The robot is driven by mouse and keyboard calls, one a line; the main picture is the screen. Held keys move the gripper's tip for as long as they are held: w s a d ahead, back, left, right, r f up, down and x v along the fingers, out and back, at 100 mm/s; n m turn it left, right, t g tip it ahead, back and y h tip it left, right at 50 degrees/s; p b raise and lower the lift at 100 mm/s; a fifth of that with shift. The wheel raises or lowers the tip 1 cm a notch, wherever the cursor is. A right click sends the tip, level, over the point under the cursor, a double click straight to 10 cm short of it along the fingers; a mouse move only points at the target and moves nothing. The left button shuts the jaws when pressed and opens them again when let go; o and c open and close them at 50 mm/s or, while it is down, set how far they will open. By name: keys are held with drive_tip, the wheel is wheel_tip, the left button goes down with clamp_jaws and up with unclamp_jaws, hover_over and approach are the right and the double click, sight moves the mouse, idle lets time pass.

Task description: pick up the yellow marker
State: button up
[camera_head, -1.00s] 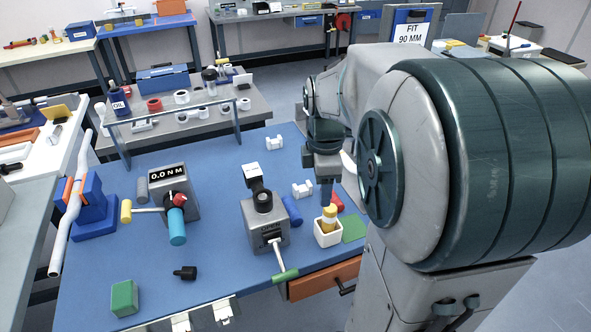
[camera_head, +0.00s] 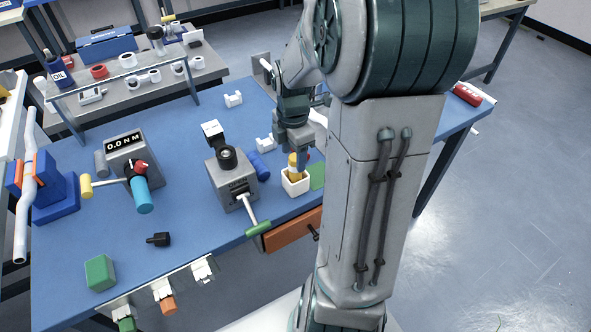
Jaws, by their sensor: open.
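The yellow marker (camera_head: 293,169) stands in a small white cup (camera_head: 295,186) near the right part of the blue bench. My gripper (camera_head: 297,148) points down right at the marker's upper end and is open. From this angle the fingers partly overlap the marker, and I cannot tell whether they touch it or straddle it.
A green pad (camera_head: 317,176) lies right of the cup. A grey device (camera_head: 235,181) with a green-ended lever and a blue cylinder (camera_head: 261,167) stand to the left. A torque tester (camera_head: 130,165) is farther left. An orange drawer (camera_head: 292,231) is below the bench's front edge.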

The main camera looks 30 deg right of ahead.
sight(295, 165)
drive_tip(key=f, duration=0.4)
drive_tip(key=shift+s+d+f, duration=0.1)
drive_tip(key=shift+d+f, duration=0.1)
drive_tip(key=shift+f, duration=0.2)
drive_tip(key=c, duration=1)
drive_tip(key=shift+c, duration=0.2)
drive_tip(key=shift+r, duration=0.1)
drive_tip(key=shift+r, duration=0.5)
drive_tip(key=r, duration=0.3)
drive_tip(key=shift+s+d+r, duration=0.25)
drive_tip(key=shift+d+r, duration=0.05)
drive_tip(key=shift+d, duration=0.1)
drive_tip(key=s+d+r, duration=0.6)
drive_tip(key=s+d, duration=0.1)
drive_tip(key=d, duration=0.1)
drive_tip(key=shift+d+r, duration=0.15)
